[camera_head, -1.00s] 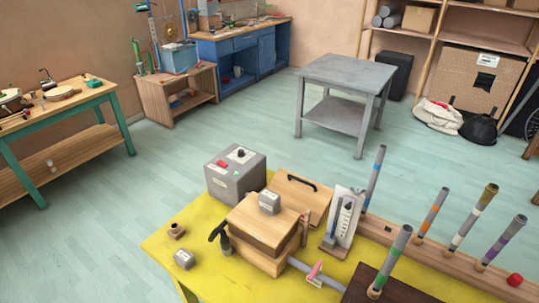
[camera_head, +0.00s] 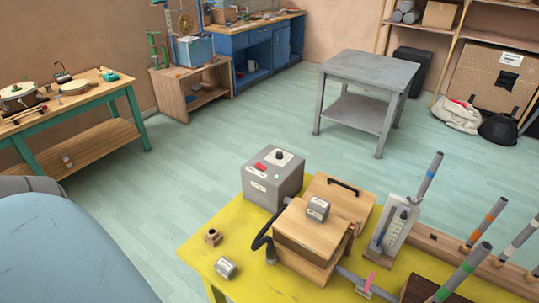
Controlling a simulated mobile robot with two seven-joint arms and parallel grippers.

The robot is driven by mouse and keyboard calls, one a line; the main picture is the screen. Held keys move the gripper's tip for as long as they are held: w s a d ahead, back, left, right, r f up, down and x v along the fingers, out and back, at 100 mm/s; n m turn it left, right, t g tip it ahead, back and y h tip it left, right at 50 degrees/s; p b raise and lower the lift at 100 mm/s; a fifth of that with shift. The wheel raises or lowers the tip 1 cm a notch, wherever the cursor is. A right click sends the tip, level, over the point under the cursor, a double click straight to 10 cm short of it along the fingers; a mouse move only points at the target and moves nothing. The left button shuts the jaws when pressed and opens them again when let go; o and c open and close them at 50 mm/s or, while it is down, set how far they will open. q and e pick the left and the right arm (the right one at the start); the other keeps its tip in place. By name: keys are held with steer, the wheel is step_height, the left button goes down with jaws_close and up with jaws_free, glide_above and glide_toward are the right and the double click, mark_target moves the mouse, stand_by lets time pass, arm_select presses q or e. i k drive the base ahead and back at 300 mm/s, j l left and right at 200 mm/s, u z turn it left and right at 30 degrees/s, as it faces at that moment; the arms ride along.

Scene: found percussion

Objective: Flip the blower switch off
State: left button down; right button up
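The blower looks to be the grey box (camera_head: 273,178) at the back left of the yellow table. On its top are a red rocker switch (camera_head: 260,166) and a black knob (camera_head: 279,154) on a white plate. The picture is too small to tell which way the rocker is tipped. A black curved hose (camera_head: 262,240) lies in front of the box, beside a wooden bellows-like block (camera_head: 311,232). Neither gripper shows; a blue part of my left arm fills the lower left corner, apart from the table.
On the yellow table (camera_head: 240,262) are a small grey block (camera_head: 225,268), a wooden fitting (camera_head: 213,237), a white gauge stand (camera_head: 393,228) and upright tubes (camera_head: 463,270) at right. A grey side table (camera_head: 368,72) stands behind. Open floor lies left of the yellow table.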

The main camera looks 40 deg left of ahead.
mark_target(259, 166)
steer(key=k+j, duration=0.1)
steer(key=j, duration=0.3)
steer(key=k+j+z, duration=0.15)
steer(key=j, duration=0.7)
steer(key=k+z, duration=0.05)
